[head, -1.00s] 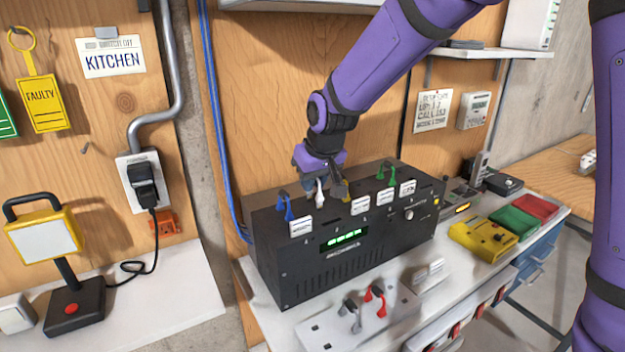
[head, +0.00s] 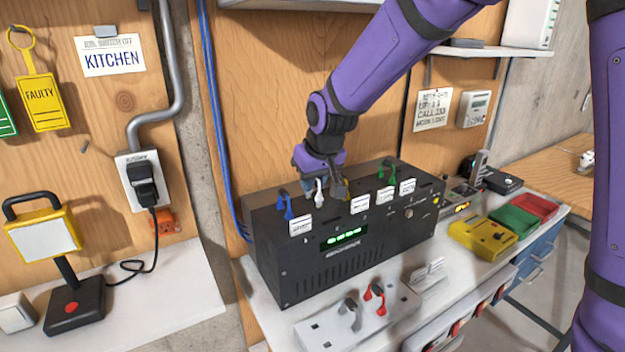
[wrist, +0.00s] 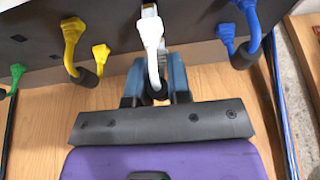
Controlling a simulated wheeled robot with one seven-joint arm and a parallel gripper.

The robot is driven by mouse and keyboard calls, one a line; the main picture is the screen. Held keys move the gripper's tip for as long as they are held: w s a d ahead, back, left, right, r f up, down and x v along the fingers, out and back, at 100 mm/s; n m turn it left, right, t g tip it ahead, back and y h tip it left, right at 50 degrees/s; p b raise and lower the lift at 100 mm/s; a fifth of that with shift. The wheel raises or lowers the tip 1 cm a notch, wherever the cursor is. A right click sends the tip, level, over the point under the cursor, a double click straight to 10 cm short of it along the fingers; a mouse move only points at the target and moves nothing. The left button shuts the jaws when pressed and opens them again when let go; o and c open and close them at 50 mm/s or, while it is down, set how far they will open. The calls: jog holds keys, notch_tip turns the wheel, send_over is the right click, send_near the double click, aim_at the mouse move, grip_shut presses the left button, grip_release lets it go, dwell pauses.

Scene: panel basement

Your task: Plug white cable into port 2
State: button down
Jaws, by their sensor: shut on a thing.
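My gripper (head: 326,186) is shut on the white cable (wrist: 151,38), with a blue-grey finger on either side of it in the wrist view. The cable's white plug points toward the black box (head: 320,275), and its metal tip is at the box's port row. I cannot tell whether the tip is inside a port. The port numbers are too small to read.
Blue cables (wrist: 245,38) and yellow cables (wrist: 72,45) flank the white one closely. Green cables (head: 384,170) stand farther right on the box in the head view. A white socket strip (head: 335,325) with grey and red plugs lies in front.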

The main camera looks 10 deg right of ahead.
jog(key=shift+f, duration=0.9)
dwell(2.6)
jog(key=c, duration=0.6)
grip_release()
jog(key=shift+r, duration=0.1)
jog(key=shift+r, duration=3.7)
